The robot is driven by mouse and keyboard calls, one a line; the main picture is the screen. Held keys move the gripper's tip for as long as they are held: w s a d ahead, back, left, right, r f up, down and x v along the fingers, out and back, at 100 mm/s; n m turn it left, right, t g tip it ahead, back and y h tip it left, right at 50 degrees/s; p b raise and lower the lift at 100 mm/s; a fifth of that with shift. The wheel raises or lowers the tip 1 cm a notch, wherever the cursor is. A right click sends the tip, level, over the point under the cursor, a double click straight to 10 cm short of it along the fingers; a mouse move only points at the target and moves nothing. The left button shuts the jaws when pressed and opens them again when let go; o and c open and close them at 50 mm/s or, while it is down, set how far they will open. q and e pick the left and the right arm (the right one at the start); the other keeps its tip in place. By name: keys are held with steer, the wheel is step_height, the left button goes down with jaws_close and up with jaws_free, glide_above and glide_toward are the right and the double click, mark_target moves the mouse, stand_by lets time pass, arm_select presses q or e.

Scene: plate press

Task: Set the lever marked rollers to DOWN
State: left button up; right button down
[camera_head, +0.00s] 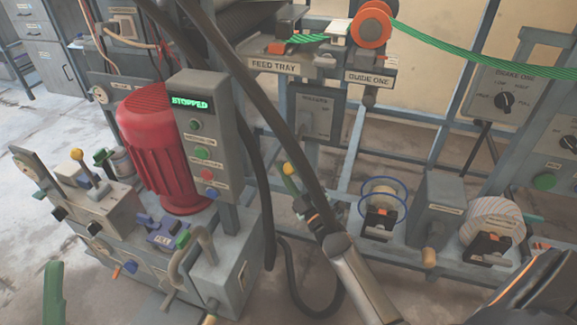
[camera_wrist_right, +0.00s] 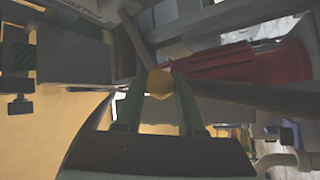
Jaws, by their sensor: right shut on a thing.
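The panel marked ROLLERS (camera_head: 328,112) stands under the feed tray in the head view, partly behind a thick dark hose. My right gripper (camera_head: 290,172) is in front of and below this panel, shut on the yellow knob (camera_head: 287,168) of the lever. In the right wrist view the yellow knob (camera_wrist_right: 159,83) sits between the two green fingertips of the gripper (camera_wrist_right: 160,88), and the lever's rod (camera_wrist_right: 136,40) runs from it up and left. The hose hides much of the lever in the head view, and its position against the panel's marks cannot be read.
A red motor (camera_head: 150,140) and a control box (camera_head: 205,150) reading STOPPED stand at the left. Another yellow-knobbed lever (camera_head: 78,155) is at far left. Spools (camera_head: 383,203) sit at the right. A dark hose (camera_head: 268,120) crosses close to my right gripper.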

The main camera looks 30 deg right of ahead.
steer(key=shift+w+d+f+b, duration=0.1)
steer(key=shift+d+f+b, duration=0.05)
steer(key=shift+f, duration=0.3)
steer(key=shift+w+d+f+b, duration=0.1)
steer(key=shift+f+b, duration=0.05)
steer(key=shift+f, duration=0.25)
steer(key=shift+d, duration=0.1)
steer(key=c, duration=0.5)
jaws_free()
steer(key=shift+s+f, duration=0.1)
steer(key=shift+s, duration=0.2)
steer(key=p+v, duration=0.2)
steer(key=v, duration=0.9)
steer(key=shift+s+f, duration=0.1)
steer(key=shift+s, duration=0.3)
